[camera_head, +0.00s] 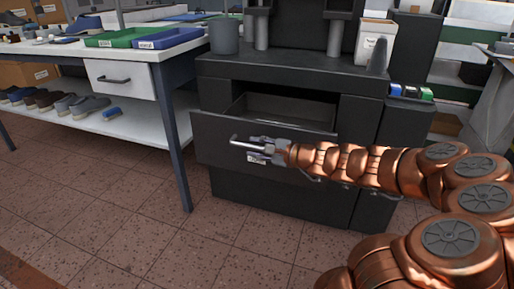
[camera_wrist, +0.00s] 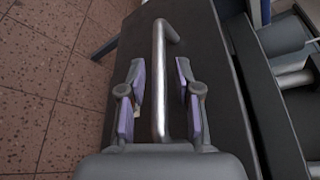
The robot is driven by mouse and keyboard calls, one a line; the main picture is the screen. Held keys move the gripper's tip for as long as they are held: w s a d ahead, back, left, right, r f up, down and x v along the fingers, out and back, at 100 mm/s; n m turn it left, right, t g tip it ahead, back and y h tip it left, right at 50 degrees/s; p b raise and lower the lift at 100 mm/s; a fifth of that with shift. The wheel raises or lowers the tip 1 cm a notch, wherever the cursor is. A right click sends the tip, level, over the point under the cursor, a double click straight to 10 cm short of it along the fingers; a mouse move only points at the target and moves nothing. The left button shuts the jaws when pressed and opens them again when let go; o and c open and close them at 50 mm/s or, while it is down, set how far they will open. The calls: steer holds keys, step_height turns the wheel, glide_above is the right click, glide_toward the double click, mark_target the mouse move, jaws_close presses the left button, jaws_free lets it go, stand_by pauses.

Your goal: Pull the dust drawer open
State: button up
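The dust drawer (camera_head: 215,140) is in the dark grey cabinet (camera_head: 225,70). It stands partly pulled out, and its hollow inside shows behind the front panel. A silver bar handle (camera_head: 240,143) is on the front; it also shows in the wrist view (camera_wrist: 159,60). My gripper (camera_head: 258,150) is at the drawer front. In the wrist view my gripper (camera_wrist: 158,90) has its purple-padded fingers apart, one on each side of the handle bar. Gaps show between the bar and both pads. My gripper hides part of the handle and a pale label on the front.
A white workbench (camera_head: 150,55) with green (camera_head: 115,38) and blue (camera_head: 170,38) trays stands left of the cabinet, its dark leg (camera_head: 172,135) close to the drawer. Shoes (camera_head: 75,105) lie on its lower shelf. The tiled floor (camera_head: 130,215) in front is clear.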

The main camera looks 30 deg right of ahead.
stand_by(0.3)
steer(key=shift+v, duration=6)
steer(key=shift+f, duration=0.1)
steer(key=s+a+r+n+g+y+p, duration=0.1)
steer(key=s+a+r+n+g+p, duration=0.3)
steer(key=a+p, duration=0.35)
steer(key=s+a+r+n+g+y+p, duration=0.15)
steer(key=a+r+n+g+p, duration=0.3)
steer(key=a, duration=0.45)
steer(key=s+a+r+n+g+p, duration=0.2)
steer(key=s+a+r+n+p, duration=0.2)
steer(key=a+r+p, duration=0.3)
steer(key=s+a+r+n+g+h+p, duration=0.3)
steer(key=s+r+n+g+p, duration=0.15)
steer(key=s+p, duration=0.5)
steer(key=s+d+r+n+h+p, duration=0.1)
steer(key=s+d+r+h+p, duration=0.1)
steer(key=r+p, duration=0.1)
steer(key=s+d+r+n+h+p, duration=0.1)
steer(key=s+d+r+p, duration=0.1)
steer(key=s+r+p, duration=0.1)
steer(key=s+d+r+h+p, duration=0.2)
steer(key=s+r+p, duration=0.1)
steer(key=r+p, duration=0.2)
steer(key=shift+d+r+n+g+h+p, duration=0.2)
steer(key=shift+d+n+g+h+p, duration=0.2)
steer(key=shift+p, duration=0.15)
